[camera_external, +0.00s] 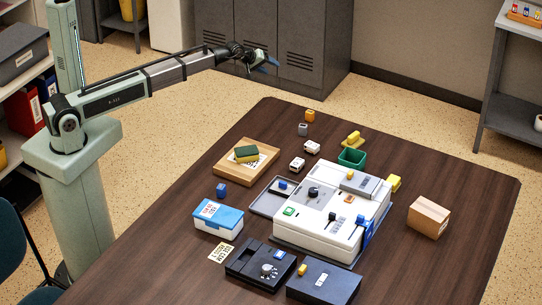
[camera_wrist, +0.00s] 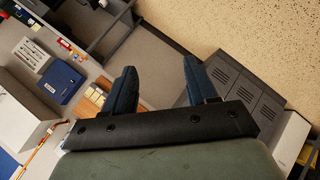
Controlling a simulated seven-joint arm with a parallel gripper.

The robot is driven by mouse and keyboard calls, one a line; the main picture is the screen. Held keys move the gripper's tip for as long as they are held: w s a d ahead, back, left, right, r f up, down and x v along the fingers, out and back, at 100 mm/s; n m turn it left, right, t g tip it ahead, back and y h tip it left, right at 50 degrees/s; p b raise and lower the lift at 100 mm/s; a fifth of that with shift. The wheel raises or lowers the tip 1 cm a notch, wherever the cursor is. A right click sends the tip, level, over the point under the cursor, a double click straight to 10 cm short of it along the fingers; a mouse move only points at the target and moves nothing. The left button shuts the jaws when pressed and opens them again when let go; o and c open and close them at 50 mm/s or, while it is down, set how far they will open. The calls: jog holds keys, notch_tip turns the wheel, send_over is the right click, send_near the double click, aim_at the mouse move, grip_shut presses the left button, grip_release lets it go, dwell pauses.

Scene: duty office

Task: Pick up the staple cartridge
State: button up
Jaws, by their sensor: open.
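I cannot tell for sure which thing is the staple cartridge. Small candidates on the dark table include a white block (camera_external: 312,147), another white block (camera_external: 297,164), a grey block (camera_external: 303,129), an orange block (camera_external: 310,116) and a blue block (camera_external: 222,190). A large white machine (camera_external: 327,235) stands mid-table with small coloured parts on it. My gripper (camera_external: 268,64) is raised high beyond the table's far left end, well away from these things. In the wrist view its two blue fingers (camera_wrist: 158,72) are apart with nothing between them.
The table (camera_external: 440,180) also holds a wooden tray (camera_external: 222,172) with a sponge (camera_external: 246,153), a green bin (camera_external: 352,158), a cardboard box (camera_external: 428,217), a blue-lidded box (camera_external: 218,217) and black boxes (camera_external: 323,282). Grey lockers (camera_external: 310,50) stand behind my gripper. The table's right side is mostly clear.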

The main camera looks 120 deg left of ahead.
jog(key=w+d+r, duration=0.6)
jog(key=w, duration=0.2)
jog(key=w+d+f+m+h, duration=0.1)
jog(key=w+d, duration=0.3)
jog(key=d, duration=0.4)
jog(key=w+d+g+h, duration=0.1)
jog(key=w+d+h, duration=0.15)
jog(key=d, duration=0.45)
jog(key=w+d+f+m, duration=0.1)
jog(key=w+d, duration=0.3)
jog(key=d, duration=0.4)
jog(key=m+g+h, duration=0.2)
jog(key=g+h, duration=0.2)
jog(key=g, duration=0.1)
send_near(221, 186)
jog(key=f, duration=0.3)
jog(key=a+f, duration=0.1)
jog(key=f, duration=0.1)
jog(key=shift+s+f, duration=0.15)
jog(key=shift+s, duration=0.25)
jog(key=shift+t, duration=0.3)
jog(key=shift+a+f, duration=0.2)
jog(key=shift+f, duration=2.4)
jog(key=shift+c, duration=0.2)
